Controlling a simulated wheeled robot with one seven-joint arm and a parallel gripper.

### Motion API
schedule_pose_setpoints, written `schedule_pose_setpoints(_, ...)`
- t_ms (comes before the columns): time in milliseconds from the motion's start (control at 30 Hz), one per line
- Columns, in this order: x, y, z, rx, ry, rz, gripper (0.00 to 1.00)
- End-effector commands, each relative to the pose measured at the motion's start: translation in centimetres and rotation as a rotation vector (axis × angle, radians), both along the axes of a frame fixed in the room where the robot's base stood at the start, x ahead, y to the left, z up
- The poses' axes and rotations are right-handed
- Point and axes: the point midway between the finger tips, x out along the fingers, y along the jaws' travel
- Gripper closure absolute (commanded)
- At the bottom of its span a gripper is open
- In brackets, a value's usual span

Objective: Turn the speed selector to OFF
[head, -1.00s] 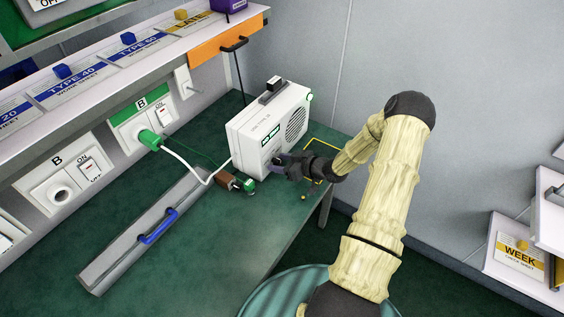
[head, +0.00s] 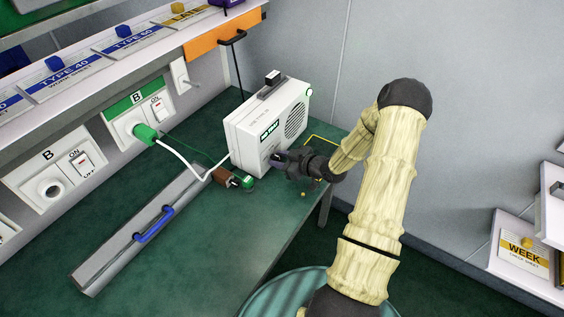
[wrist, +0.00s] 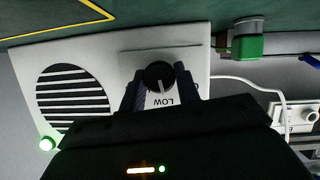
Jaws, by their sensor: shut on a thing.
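The speed selector (wrist: 158,74) is a round black knob with a white pointer line, which points toward the word LOW. Another label is partly hidden by a finger. My gripper (wrist: 159,86) has one finger on each side of the knob and is shut on it. In the head view my gripper (head: 279,159) is at the machine's lower front and hides the knob.
A green plug (head: 146,133) in the wall socket has a white cable running to the machine. A brown block and a green piece (head: 243,181) lie just left of my gripper. A grey tray-like piece with a blue handle (head: 154,225) lies at the bench's left.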

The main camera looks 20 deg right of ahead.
Motion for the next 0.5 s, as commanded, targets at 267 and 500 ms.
schedule_pose_setpoints(267, 0.10, -0.24, -0.56, -0.201, -0.140, -0.007, 0.91)
schedule_pose_setpoints(500, -0.04, -0.33, -0.62, -0.358, -0.247, -0.010, 0.91)
